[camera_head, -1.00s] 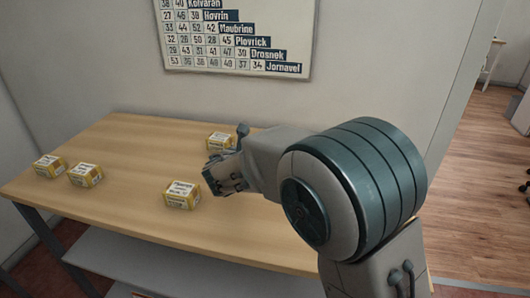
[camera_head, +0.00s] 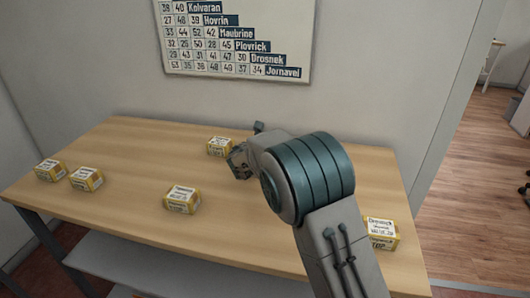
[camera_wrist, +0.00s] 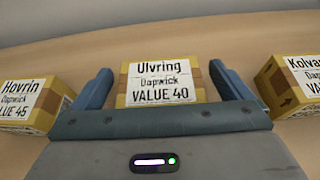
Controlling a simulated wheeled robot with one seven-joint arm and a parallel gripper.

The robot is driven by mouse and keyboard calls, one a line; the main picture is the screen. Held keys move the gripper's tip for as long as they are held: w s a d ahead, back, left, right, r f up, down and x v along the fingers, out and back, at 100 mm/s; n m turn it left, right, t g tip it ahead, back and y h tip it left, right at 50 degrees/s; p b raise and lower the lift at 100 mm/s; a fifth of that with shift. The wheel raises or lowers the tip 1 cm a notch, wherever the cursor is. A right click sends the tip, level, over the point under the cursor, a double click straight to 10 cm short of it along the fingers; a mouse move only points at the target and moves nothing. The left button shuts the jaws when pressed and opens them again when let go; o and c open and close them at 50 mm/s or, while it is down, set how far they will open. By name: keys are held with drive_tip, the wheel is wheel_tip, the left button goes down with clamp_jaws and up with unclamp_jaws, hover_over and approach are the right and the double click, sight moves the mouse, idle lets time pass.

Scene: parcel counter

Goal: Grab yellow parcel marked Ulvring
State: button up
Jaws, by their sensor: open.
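The yellow parcel marked Ulvring (camera_wrist: 160,84) is upright in the middle of the wrist view, its white label reading Dapwick, VALUE 40. My gripper (camera_wrist: 162,72) is open, one finger to each side of this parcel in the picture, with a narrow gap at both sides. I cannot tell how deep the parcel sits between the fingers. In the head view my gripper (camera_head: 240,162) is low over the back of the table. I cannot pick out the Ulvring parcel there; my arm may hide it.
In the wrist view a Hovrin parcel (camera_wrist: 28,104) stands close at left and a Kolvaran parcel (camera_wrist: 291,84) at right. The table (camera_head: 130,150) also bears similar parcels at left (camera_head: 86,179), centre (camera_head: 182,199), back (camera_head: 219,147) and right (camera_head: 382,233). A board (camera_head: 240,40) hangs behind.

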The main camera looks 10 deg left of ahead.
drive_tip(key=c, duration=1.1)
drive_tip(key=shift+c, duration=0.2)
drive_tip(key=shift+r, duration=0.1)
